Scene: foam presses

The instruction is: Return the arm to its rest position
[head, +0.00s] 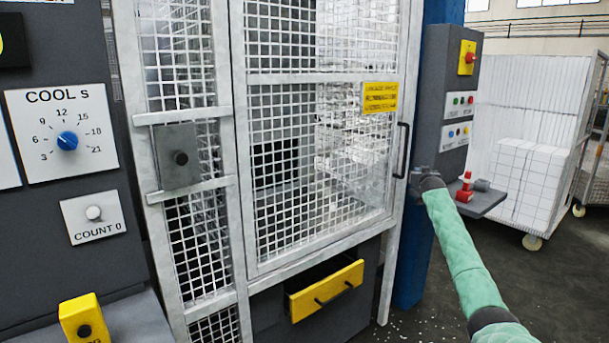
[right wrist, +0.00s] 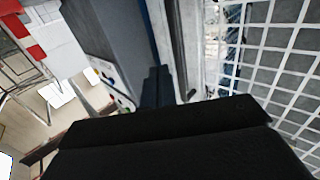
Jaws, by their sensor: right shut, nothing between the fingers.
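My right arm (head: 458,250), in a green sleeve, reaches in from the lower right of the head view. My right gripper (head: 421,174) is at its end, by the dark door handle (head: 401,150) of the mesh guard door (head: 320,150). Whether it touches the handle cannot be told. In the right wrist view the dark gripper (right wrist: 160,88) is shut and empty, with the white mesh on its right and the grey control box (right wrist: 115,40) on its left. The door appears closed. My left gripper is not in view.
A blue post (head: 412,270) is beside the door. A white cage trolley (head: 525,165) stands behind at right. A yellow-fronted drawer (head: 325,291) is below the door.

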